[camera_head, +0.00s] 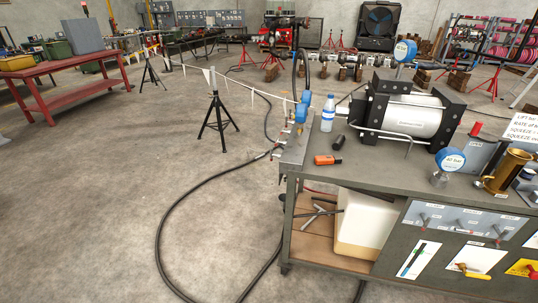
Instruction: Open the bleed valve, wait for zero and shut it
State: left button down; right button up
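Neither of my grippers shows in the head view. A grey test bench (330,178) stands at the right. Its front panel carries several small levers (425,219), a yellow-handled valve (472,271) and a red valve handle on a yellow plate (528,270). The labels are too small to read, so I cannot tell which one is the bleed valve, or whether it is open or shut. A round blue gauge (451,160) stands on the bench top. Another blue gauge (405,50) is behind the pump. I cannot read a pressure on either.
A silver pump cylinder (412,116), a water bottle (328,114), an orange tool (327,160) and a brass cup (509,170) stand on the bench. A black hose (160,235) loops over the floor. A red table (70,75) stands at left. The left floor is mostly clear.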

aim_at(271, 154)
jog(key=i+j+z, duration=0.25)
jog(key=i+j, duration=0.25)
jog(key=j, duration=0.15)
jog(key=i+j+z, duration=0.15)
jog(key=j, duration=0.25)
jog(key=i+j+z, duration=0.3)
jog(key=i+j, duration=0.15)
jog(key=j, duration=0.35)
jog(key=i+j+z, duration=0.25)
jog(key=j+z, duration=0.15)
jog(key=j, duration=0.85)
jog(key=j+z, duration=0.45)
jog(key=j, duration=0.8)
jog(key=j+z, duration=0.4)
jog(key=j, duration=0.9)
jog(key=k, duration=0.05)
